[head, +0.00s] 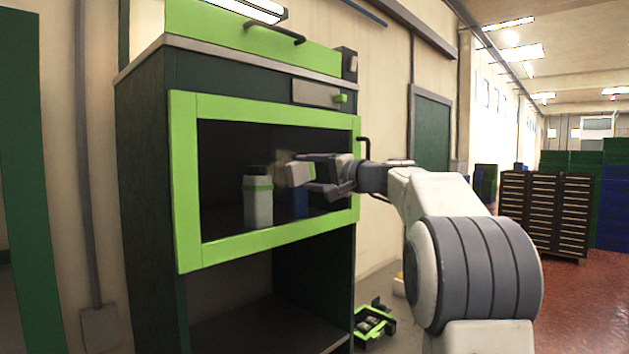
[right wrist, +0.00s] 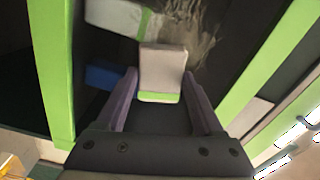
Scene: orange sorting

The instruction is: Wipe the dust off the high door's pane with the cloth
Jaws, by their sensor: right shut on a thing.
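The high door (head: 183,180) is a bright green frame around a dark, see-through pane (head: 225,145), and it also shows in the right wrist view (right wrist: 50,65). A pale, streaky dust patch (right wrist: 200,35) lies on the pane; in the head view it is a faint smudge by the gripper. My right gripper (head: 325,172) is in front of the pane's right half, shut on the cloth (right wrist: 162,72), a whitish pad with a green edge. The cloth (head: 299,172) is at or very near the pane beside the dust; contact cannot be told. My left gripper is out of view.
Behind the pane stand a white bottle with a green band (head: 258,203) and a blue item (head: 298,203). A dark door handle (head: 364,148) is at the frame's right edge. An open green case (head: 372,325) lies on the floor. The cabinet's lower bay is open.

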